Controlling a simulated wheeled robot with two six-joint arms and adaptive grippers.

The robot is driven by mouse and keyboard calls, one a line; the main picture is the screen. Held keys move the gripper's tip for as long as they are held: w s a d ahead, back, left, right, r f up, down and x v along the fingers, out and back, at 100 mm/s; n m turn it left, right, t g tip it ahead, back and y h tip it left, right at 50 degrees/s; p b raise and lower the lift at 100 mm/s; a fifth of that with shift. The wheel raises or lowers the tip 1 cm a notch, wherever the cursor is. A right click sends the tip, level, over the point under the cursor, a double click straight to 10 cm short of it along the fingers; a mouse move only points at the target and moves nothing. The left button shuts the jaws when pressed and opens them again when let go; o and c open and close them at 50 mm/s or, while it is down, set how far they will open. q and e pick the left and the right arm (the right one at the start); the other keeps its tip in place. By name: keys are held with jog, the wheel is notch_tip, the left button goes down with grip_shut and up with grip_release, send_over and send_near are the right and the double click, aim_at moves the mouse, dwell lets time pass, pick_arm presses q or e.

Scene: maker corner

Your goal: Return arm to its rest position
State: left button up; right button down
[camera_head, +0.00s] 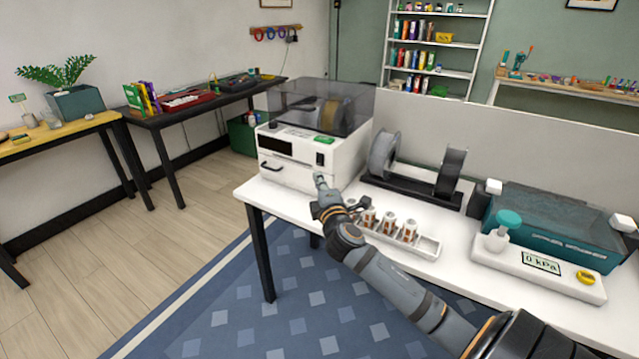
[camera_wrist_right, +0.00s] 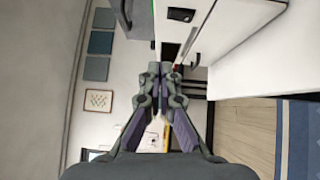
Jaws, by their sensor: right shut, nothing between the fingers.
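My right arm (camera_head: 395,283) reaches from the bottom right over the front of the white table. Its gripper (camera_head: 320,180) is shut and empty, close in front of the white machine (camera_head: 310,155) with the dark clear lid. I cannot tell whether it touches the machine's front. In the right wrist view the fingers of the right gripper (camera_wrist_right: 160,70) are together with nothing between them. My left arm and gripper do not show.
A white tray (camera_head: 429,246) with several small brown-and-white cylinders lies right beside the arm. Behind it a black holder (camera_head: 410,195) bears spools. A pressure device (camera_head: 535,268) reading 0 kPa stands at right. The floor (camera_head: 110,245) at left is clear.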

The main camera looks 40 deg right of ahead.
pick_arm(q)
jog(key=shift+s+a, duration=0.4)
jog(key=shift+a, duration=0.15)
pick_arm(e)
jog(key=shift+s+f, duration=0.1)
jog(key=shift+s, duration=0.15)
